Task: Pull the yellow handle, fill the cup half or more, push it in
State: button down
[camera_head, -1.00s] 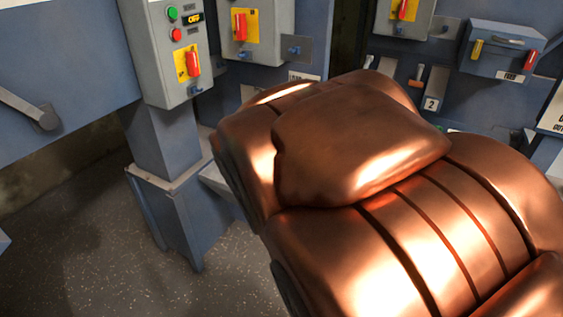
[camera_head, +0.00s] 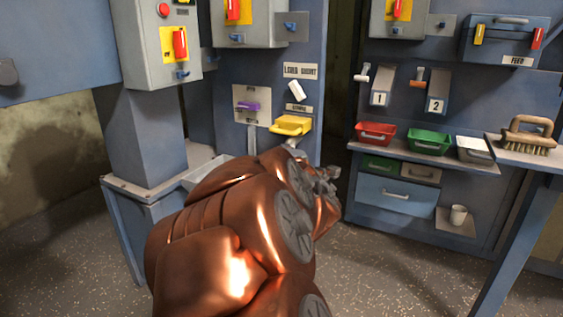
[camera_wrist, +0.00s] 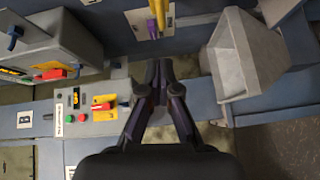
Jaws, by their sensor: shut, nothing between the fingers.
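The yellow handle (camera_head: 291,125) sticks out of the blue-grey column in the middle of the head view, under a small label. A yellow piece (camera_wrist: 153,27) at the top of the wrist view looks like the same handle. A small whitish cup (camera_head: 458,215) stands on a low ledge at the right. My gripper (camera_wrist: 160,66) is shut and empty, with its fingertips below the yellow piece in the wrist view and apart from it. In the head view my gripper (camera_head: 328,180) is partly hidden by my copper arm, below and right of the yellow handle.
A purple handle (camera_head: 248,106) sits left of the yellow one. A grey chute (camera_wrist: 232,58) is close right of my fingers. Red (camera_head: 376,133) and green (camera_head: 428,141) bins and a brush (camera_head: 529,136) lie on the right shelf. Floor between column and bench is open.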

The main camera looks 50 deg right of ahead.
notch_tip(320, 180, down, 3)
jog(key=n+t+b, duration=0.2)
jog(key=b, duration=0.1)
jog(key=n+t+y+p, duration=0.1)
jog(key=n+p, duration=0.1)
send_near(278, 132)
jog(key=w, duration=0.5)
jog(key=shift+w+d+r, duration=0.1)
jog(key=shift+d+r, duration=0.05)
jog(key=shift+d, duration=0.6)
jog(key=shift+d+r, duration=0.15)
jog(key=shift+d, duration=0.65)
